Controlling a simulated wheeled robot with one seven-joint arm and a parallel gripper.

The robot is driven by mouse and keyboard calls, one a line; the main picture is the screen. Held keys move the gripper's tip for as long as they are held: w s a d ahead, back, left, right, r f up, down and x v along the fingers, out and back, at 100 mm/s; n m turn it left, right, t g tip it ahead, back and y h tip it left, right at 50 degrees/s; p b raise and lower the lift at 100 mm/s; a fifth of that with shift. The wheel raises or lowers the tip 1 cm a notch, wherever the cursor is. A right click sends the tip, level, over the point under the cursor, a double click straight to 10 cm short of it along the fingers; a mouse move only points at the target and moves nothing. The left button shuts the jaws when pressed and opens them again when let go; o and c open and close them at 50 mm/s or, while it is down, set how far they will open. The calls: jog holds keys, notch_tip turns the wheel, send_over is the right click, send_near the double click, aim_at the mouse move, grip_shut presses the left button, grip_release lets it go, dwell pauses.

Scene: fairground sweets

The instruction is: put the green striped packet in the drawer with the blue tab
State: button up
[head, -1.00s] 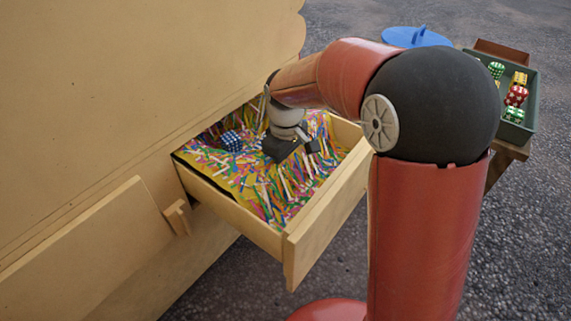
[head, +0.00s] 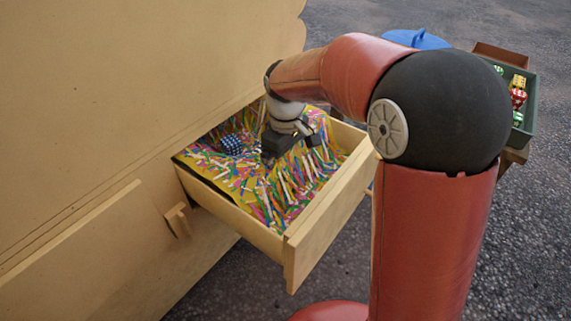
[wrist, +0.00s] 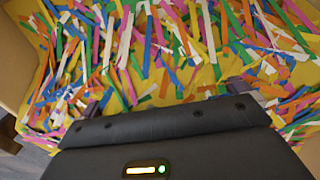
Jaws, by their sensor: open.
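An open wooden drawer (head: 232,208) is filled with coloured paper strips. A small bluish patch shows by its front beside my arm; I cannot tell if it is a tab. My gripper (head: 294,143) is over the strips inside the drawer, and its fingers (wrist: 165,98) stand apart in the wrist view with only strips visible beyond them. I see no green striped packet in the drawer. Green patterned packets (head: 518,118) lie in the dark green tray at the right; whether they are striped is too small to tell.
A blue chequered packet (head: 231,144) lies among the strips at the drawer's left. The dark green tray (head: 531,100) also holds red and yellow packets (head: 518,97). A blue round lid (head: 418,40) is behind my arm. A wooden handle (head: 178,219) juts out left of the drawer.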

aim_at(285, 165)
notch_tip(285, 165, up, 10)
jog(key=f+p, duration=0.1)
jog(key=p, duration=0.1)
jog(key=s+d+r+m+t, duration=0.1)
jog(key=s+d+m, duration=0.4)
jog(key=s, duration=0.5)
jog(key=s+d+m+t, duration=0.4)
jog(key=s+d+m, duration=0.1)
jog(key=s+d, duration=0.4)
jog(key=shift+s+d+r+t, duration=0.3)
jog(key=shift+s+d+r, duration=0.1)
jog(key=shift+s, duration=0.6)
notch_tip(285, 165, up, 6)
jog(key=p, duration=0.5)
jog(key=shift+p, duration=0.4)
jog(key=shift+c, duration=0.3)
